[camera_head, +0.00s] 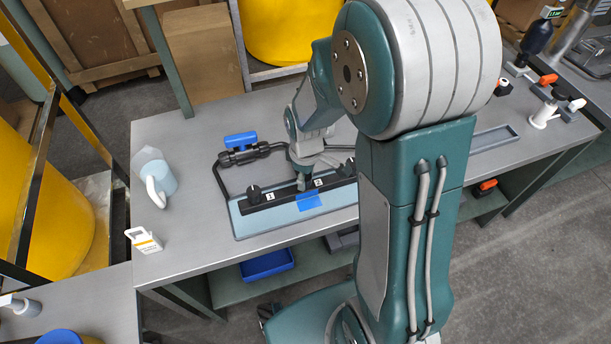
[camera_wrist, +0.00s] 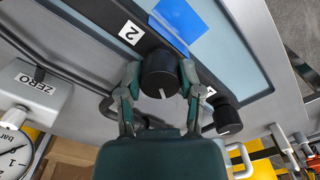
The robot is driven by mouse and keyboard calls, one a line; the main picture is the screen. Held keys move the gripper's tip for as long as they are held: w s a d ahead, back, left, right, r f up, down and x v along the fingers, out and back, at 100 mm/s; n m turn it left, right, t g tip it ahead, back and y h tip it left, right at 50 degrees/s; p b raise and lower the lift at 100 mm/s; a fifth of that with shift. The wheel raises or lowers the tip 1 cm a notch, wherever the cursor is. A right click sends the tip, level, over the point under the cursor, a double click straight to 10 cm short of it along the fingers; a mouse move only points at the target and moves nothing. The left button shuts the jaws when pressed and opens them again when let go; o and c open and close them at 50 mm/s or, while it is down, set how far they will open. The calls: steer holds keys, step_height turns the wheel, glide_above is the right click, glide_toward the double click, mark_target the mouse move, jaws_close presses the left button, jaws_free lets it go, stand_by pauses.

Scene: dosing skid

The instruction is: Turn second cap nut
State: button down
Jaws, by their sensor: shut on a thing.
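A black bar (camera_head: 290,192) on a pale blue-grey panel (camera_head: 250,225) carries black round cap nuts and white number labels. My gripper (camera_head: 301,180) comes down on the second cap nut, just left of label 2 (camera_head: 318,183). In the wrist view my gripper (camera_wrist: 160,78) has a finger on each side of this second cap nut (camera_wrist: 160,72) and is shut on it. A light mark shows on its face. The first cap nut (camera_head: 254,193) stands free; it also shows in the wrist view (camera_wrist: 227,119). Another cap nut (camera_head: 347,167) is right of label 2.
A blue tape patch (camera_head: 309,201) is on the panel. Black piping with a blue-handled valve (camera_head: 240,140) runs behind the bar. A gauge (camera_wrist: 14,152) and a ZERO-labelled box (camera_wrist: 35,85) show in the wrist view.

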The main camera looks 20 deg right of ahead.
steer(key=m, duration=1)
steer(key=shift+s+a+m, duration=0.1)
steer(key=shift+m, duration=0.3)
stand_by(0.4)
steer(key=shift+c, duration=1.3)
jaws_free()
step_height(320, 180, up, 12)
